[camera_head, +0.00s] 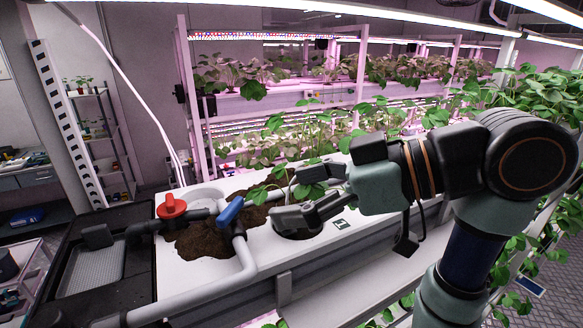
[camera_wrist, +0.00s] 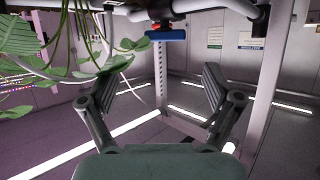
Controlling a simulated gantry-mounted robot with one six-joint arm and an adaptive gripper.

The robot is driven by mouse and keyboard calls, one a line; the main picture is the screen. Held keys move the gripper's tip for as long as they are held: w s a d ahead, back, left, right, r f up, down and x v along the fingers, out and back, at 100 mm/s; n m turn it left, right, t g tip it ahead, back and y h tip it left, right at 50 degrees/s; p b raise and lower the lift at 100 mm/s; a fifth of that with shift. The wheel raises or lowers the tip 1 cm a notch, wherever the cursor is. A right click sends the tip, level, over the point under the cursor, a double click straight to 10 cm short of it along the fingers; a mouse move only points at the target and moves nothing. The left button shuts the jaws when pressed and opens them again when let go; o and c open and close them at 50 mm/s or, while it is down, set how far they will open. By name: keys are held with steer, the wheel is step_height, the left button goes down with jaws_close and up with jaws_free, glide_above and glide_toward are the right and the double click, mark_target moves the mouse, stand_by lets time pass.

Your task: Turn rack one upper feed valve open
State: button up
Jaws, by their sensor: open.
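Two valve handles sit on the grey pipework at the left end of the white planting trough. A red handle (camera_head: 172,207) is on the left, and a blue lever handle (camera_head: 231,211) is to its right. I cannot tell which one is the rack one upper feed valve. My gripper (camera_head: 283,207) is to the right of the blue handle, its fingers apart and empty. In the wrist view the blue handle (camera_wrist: 167,34) shows beyond and above the gap between the open fingers (camera_wrist: 158,95), and a bit of red shows behind it. The gripper does not touch either handle.
The white trough (camera_head: 318,238) holds dark soil (camera_head: 205,238) and leafy plants (camera_head: 312,170) close to my gripper. A pipe (camera_head: 190,296) runs along its left front. A black tray (camera_head: 110,245) stands at left. Pink-lit plant racks (camera_head: 361,75) stand behind.

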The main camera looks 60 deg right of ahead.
mark_target(236, 206)
steer(key=x, duration=0.2)
steer(key=p+x, duration=0.1)
steer(key=x, duration=0.2)
steer(key=p+x, duration=0.1)
steer(key=x, duration=0.2)
steer(key=shift+a, duration=0.4)
steer(key=c, duration=1.1)
steer(key=shift+c, duration=0.2)
steer(key=shift+d+y, duration=0.1)
steer(key=shift+y, duration=0.2)
steer(key=shift+w+d+n+g+y, duration=0.15)
steer(key=shift+n+g+y, duration=0.6)
steer(key=shift+n+y, duration=0.65)
steer(key=shift+w+d+n+g+y, duration=0.1)
steer(key=shift+d+n+g+y, duration=0.1)
steer(key=shift+n+g+y, duration=0.9)
steer(key=shift+n+y, duration=0.4)
steer(key=shift+n, duration=0.2)
steer(key=o, duration=1.1)
steer(key=shift+o, duration=0.2)
